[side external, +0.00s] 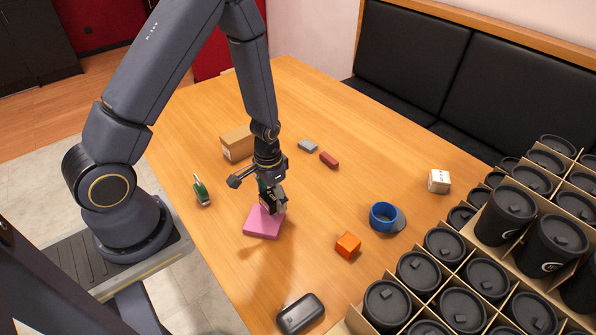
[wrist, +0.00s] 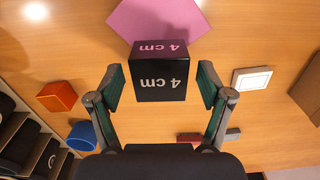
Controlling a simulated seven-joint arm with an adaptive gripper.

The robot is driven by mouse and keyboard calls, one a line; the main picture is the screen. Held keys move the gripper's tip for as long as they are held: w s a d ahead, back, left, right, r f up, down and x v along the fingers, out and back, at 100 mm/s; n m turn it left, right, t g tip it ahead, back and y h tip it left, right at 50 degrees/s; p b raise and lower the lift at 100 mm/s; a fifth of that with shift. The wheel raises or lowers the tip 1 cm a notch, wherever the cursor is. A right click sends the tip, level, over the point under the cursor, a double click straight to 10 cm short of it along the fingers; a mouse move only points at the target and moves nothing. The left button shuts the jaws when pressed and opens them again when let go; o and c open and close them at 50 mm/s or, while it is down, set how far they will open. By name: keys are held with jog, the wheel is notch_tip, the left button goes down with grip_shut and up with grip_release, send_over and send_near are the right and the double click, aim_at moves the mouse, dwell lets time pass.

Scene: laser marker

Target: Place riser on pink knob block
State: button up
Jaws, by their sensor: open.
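A black cube marked "4 cm" (wrist: 160,82), which I take to be the riser, sits between my gripper's fingers (wrist: 160,88) in the wrist view. My gripper is open, with a gap between each finger and the cube's sides. The pink block (side external: 262,224) lies flat on the table, directly below and beside my gripper (side external: 272,202) in the side view. It also shows behind the cube in the wrist view (wrist: 158,18). The cube overlaps the pink block's edge in the picture; I cannot tell whether it rests on it. No knob is visible.
An orange cube (side external: 348,246), blue cup (side external: 383,218), red block (side external: 329,159), grey block (side external: 307,146), cardboard box (side external: 236,144), green item (side external: 202,190) and black case (side external: 300,313) surround the work. A crate of black cups (side external: 465,270) fills the right.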

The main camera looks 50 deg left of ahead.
jog(key=shift+r, duration=0.1)
notch_tip(320, 180, up, 12)
jog(key=r, duration=0.1)
notch_tip(320, 180, up, 9)
jog(key=t, duration=0.2)
send_over(272, 196)
jog(key=s+d, duration=0.1)
jog(key=s+d+r+t, duration=0.2)
jog(key=s+r+t, duration=0.1)
jog(key=s+r, duration=0.6)
notch_tip(272, 196, up, 2)
jog(key=shift+s+d+t, duration=0.25)
jog(key=shift+d+t, duration=0.05)
jog(key=shift+d, duration=0.1)
